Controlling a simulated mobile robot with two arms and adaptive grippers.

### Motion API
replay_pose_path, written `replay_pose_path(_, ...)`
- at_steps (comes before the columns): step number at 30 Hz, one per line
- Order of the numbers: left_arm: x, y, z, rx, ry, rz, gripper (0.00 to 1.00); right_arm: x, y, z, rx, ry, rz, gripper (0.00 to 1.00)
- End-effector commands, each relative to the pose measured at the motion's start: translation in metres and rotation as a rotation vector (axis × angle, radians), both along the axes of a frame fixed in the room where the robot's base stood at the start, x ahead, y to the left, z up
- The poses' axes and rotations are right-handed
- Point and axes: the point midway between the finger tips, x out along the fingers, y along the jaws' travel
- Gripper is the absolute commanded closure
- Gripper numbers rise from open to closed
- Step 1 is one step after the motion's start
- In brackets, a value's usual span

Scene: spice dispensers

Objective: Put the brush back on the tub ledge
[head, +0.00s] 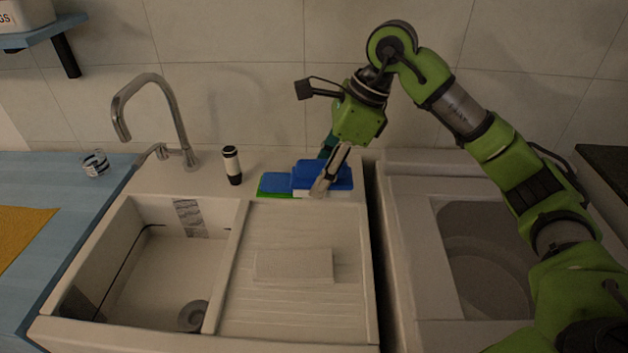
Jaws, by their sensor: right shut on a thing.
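The brush (340,176), a blue block with a pale underside, is at the back edge of the sink unit, behind the ribbed drainboard. My right gripper (323,183) points down and is shut on it; its fingers cover part of the brush. Whether the brush touches the surface beneath is unclear. The tub (480,260) stands to the right, and its pale back ledge (425,166) shows no object on the part in view. My left gripper is not in view.
A flat blue-and-green sponge (275,184) lies just left of the brush. A black-and-white shaker (232,165) and a curved metal faucet (150,100) stand farther left. A narrow dark gap separates the sink unit (365,300) from the tub. The drainboard (290,225) holds a pale flat block (293,266).

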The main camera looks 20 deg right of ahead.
Motion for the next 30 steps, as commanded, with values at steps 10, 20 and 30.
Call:
replay_pose_path(10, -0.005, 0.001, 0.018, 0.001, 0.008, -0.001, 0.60, 0.046, -0.039, -0.021, 0.003, 0.007, -0.041, 0.82)
replay_pose_path(20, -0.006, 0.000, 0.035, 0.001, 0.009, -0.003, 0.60, 0.093, -0.078, -0.074, 0.003, 0.006, -0.036, 0.82)
replay_pose_path(30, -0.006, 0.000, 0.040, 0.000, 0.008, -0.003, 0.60, 0.109, -0.091, -0.098, 0.001, 0.002, -0.035, 0.82)
